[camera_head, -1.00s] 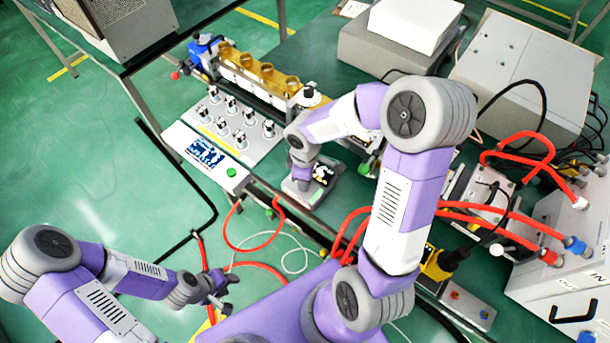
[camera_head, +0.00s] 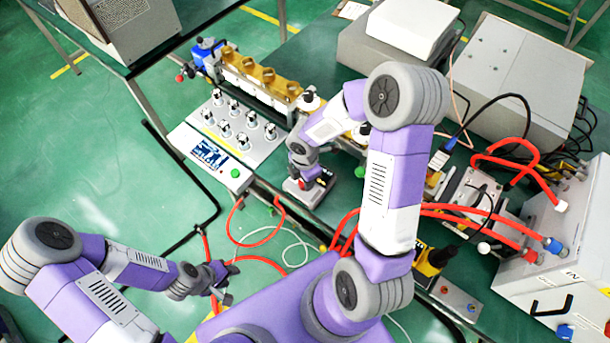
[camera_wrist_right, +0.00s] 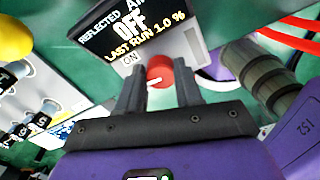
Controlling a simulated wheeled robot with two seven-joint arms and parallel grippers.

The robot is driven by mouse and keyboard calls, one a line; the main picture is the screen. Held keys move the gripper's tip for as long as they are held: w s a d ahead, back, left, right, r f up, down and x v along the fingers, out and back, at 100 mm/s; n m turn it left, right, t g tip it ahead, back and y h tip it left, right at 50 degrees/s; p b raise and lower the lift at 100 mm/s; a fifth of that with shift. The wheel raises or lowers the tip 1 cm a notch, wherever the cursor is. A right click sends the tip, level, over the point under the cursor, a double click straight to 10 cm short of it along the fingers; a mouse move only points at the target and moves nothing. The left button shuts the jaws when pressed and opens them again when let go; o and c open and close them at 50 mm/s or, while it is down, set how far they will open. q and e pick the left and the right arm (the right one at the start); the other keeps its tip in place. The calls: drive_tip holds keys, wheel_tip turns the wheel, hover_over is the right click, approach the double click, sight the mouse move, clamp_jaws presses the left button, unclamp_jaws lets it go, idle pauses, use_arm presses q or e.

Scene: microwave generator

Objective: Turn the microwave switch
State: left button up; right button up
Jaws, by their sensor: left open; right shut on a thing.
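The microwave switch is a red round knob (camera_wrist_right: 160,68) with a white mark, on a small grey box (camera_head: 296,190) with a black display (camera_wrist_right: 128,30). The display reads "OFF" and "LAST RUN 1.0 %", and an "ON" label sits left of the knob. My right gripper (camera_wrist_right: 160,84) is shut on the knob, one finger on each side. In the head view my right gripper (camera_head: 304,178) is over the box and hides the knob. My left gripper (camera_head: 222,280) is open and empty, low, away from the box.
A panel with several silver knobs and a screen (camera_head: 208,152) stands left of the box. Red hoses (camera_head: 470,215) and a white cabinet (camera_head: 550,250) are on the right. A yellow round thing (camera_wrist_right: 14,38) shows in the wrist view. Green floor lies open at left.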

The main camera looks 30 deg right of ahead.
drive_tip(key=shift+n, duration=0.4)
drive_tip(key=o, duration=1)
drive_tip(key=shift+o, duration=0.2)
wheel_tip(320, 180, up, 8)
drive_tip(key=p, duration=0.2)
drive_tip(key=shift+f+p, duration=0.2)
drive_tip(key=shift+p, duration=0.15)
